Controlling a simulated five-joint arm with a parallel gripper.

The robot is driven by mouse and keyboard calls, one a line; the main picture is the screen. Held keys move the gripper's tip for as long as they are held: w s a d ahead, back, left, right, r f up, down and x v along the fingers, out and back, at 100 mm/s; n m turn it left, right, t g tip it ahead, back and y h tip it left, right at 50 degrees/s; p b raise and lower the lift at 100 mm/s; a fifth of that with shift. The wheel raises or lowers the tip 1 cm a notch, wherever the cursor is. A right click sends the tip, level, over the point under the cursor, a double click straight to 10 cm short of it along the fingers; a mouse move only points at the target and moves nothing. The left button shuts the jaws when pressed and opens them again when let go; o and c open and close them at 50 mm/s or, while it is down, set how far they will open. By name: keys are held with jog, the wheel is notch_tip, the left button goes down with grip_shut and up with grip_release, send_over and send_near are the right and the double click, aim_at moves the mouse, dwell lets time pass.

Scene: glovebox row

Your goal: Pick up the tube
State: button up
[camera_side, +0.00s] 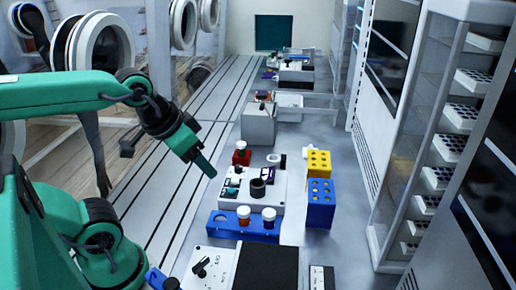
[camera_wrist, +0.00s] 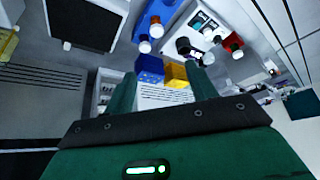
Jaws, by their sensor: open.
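My gripper (camera_side: 206,168) is green and hangs in the air left of the equipment in the side view. In the wrist view its two fingers stand apart with nothing between them (camera_wrist: 163,82). A low blue rack (camera_side: 222,226) holds two short capped vials, a left one (camera_side: 243,214) and a right one (camera_side: 268,217). The blue rack also shows at the top of the wrist view (camera_wrist: 166,10). I cannot tell which of these is the tube.
A blue block (camera_side: 320,209) and a yellow block (camera_side: 318,163), both with holes, stand right of a white station (camera_side: 280,195). A dark-topped device (camera_side: 266,268) is in front. Shelved cabinets (camera_side: 440,150) line the right.

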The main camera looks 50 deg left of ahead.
jog(key=m+g, duration=0.3)
jog(key=g, duration=0.2)
send_over(241, 143)
jog(key=f, duration=1.2)
jog(key=shift+s+d, duration=0.15)
jog(key=shift+d, duration=0.1)
jog(key=shift+a+f, duration=0.2)
jog(key=shift+f, duration=3.95)
